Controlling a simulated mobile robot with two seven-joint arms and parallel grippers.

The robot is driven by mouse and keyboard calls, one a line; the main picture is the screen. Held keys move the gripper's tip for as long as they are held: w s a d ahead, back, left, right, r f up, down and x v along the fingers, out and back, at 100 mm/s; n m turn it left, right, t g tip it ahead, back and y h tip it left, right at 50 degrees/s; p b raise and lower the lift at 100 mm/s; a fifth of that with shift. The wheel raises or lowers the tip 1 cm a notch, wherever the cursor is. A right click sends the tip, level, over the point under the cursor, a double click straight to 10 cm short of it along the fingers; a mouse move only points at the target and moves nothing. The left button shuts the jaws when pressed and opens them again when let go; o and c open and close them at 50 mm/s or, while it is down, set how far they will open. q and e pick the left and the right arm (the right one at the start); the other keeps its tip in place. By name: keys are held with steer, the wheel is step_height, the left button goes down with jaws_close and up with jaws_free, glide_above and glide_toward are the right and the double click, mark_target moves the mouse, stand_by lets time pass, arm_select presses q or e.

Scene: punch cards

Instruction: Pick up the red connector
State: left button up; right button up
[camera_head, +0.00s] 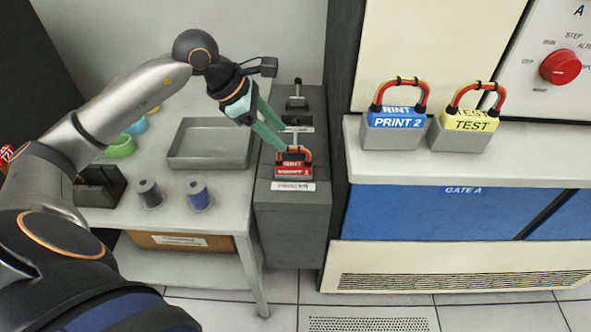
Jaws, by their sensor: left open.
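The red connector (294,171) sits on top of a dark grey cabinet between the table and the wide machine. It has a white-lettered label and a looped handle in red, orange and black. My left gripper (283,141) reaches in from the upper left with its greenish fingers pointing down at the connector's handle. The gripper is open. The fingertips are at or just above the handle; I cannot tell whether they touch it. My right gripper is not in view.
A blue PRINT 2 connector (395,130) and a yellow TEST connector (465,131) stand on the machine's ledge at right. The table at left holds a grey tray (211,159), two spools (198,194) and tape rolls (119,146). Clamp-like fittings (297,101) stand behind the red connector.

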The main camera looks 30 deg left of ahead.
mark_target(294, 149)
arm_select(q)
steer(key=x, duration=0.7)
steer(key=shift+w+a+f, duration=0.2)
steer(key=shift+w+f, duration=0.15)
steer(key=shift+f, duration=0.05)
jaws_close()
steer(key=shift+r, duration=0.1)
stand_by(1.0)
